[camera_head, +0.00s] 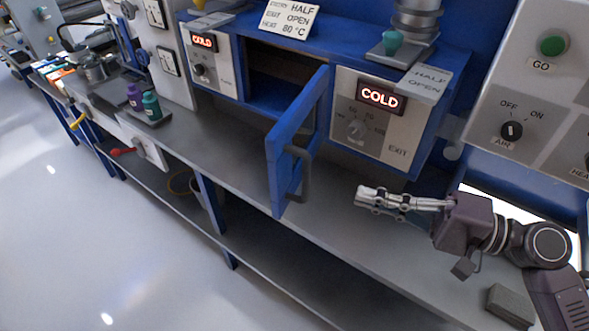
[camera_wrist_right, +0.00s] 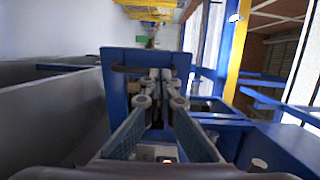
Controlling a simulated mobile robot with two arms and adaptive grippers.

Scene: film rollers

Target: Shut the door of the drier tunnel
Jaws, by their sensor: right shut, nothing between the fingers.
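The drier tunnel (camera_head: 245,43) is a blue housing on the bench, with a dark opening between two grey panels. Its blue door (camera_head: 278,155) stands open, swung out over the bench's front edge, with a grey handle (camera_head: 304,172) on its right-hand face. My right gripper (camera_head: 362,198) is shut and empty, to the right of the door and apart from it, pointing left below the EXIT panel (camera_head: 370,130). In the right wrist view the shut fingers (camera_wrist_right: 162,76) point toward a blue panel (camera_wrist_right: 116,68), apparently the door. My left gripper is out of view.
Purple (camera_head: 134,97) and teal (camera_head: 151,107) bottles stand on the bench at left. A grey block (camera_head: 510,305) lies at the bench's right. A control panel (camera_head: 535,90) rises at right. The bench top (camera_head: 345,225) between gripper and door is clear.

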